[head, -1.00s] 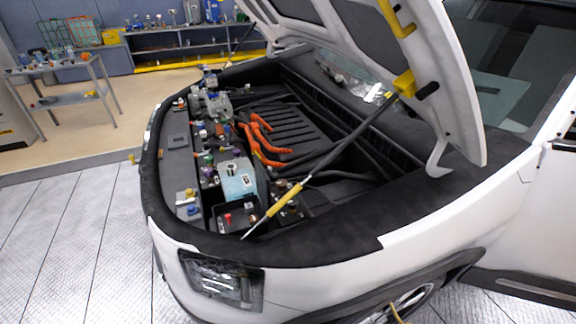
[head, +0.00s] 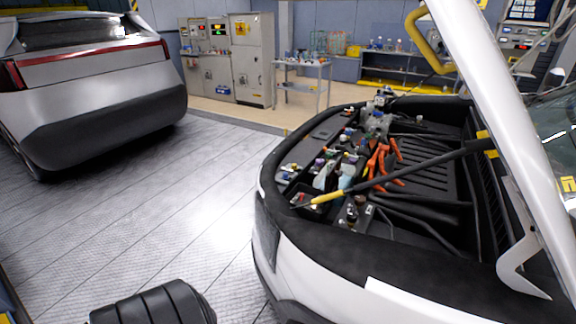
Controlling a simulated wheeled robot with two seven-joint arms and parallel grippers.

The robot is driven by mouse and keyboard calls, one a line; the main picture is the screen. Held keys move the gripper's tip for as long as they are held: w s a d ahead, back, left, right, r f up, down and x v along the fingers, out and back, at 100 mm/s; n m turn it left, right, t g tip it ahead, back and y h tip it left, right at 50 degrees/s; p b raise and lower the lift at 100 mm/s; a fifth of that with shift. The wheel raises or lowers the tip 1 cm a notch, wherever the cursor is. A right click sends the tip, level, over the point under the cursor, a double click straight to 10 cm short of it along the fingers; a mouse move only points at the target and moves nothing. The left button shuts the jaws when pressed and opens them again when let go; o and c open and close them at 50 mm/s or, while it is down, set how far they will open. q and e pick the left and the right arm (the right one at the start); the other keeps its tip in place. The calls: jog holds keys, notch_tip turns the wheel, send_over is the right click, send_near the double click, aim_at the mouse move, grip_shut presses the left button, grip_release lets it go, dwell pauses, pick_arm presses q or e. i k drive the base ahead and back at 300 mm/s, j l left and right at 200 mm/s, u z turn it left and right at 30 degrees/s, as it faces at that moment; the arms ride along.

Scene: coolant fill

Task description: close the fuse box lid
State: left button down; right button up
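The car's open engine bay (head: 420,175) is at the right of the head view, under a raised white hood (head: 500,100). Small parts with coloured caps crowd its left side, around a pale blue part (head: 323,176). The parts are too small to tell which is the fuse box or how its lid stands. Orange cables (head: 377,160) lie behind them. Neither of my grippers is in view.
A hood strut with a yellow sleeve (head: 328,197) crosses above the bay. A second car (head: 90,85) stands at the left. Grey cabinets (head: 252,60) and a small table (head: 302,68) are at the back. The floor (head: 185,205) between the cars is largely clear.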

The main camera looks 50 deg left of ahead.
aim_at(331, 182)
jog(key=u, duration=1.1)
jog(key=i+j+z, duration=0.1)
jog(key=j+z, duration=0.15)
jog(key=j, duration=1.1)
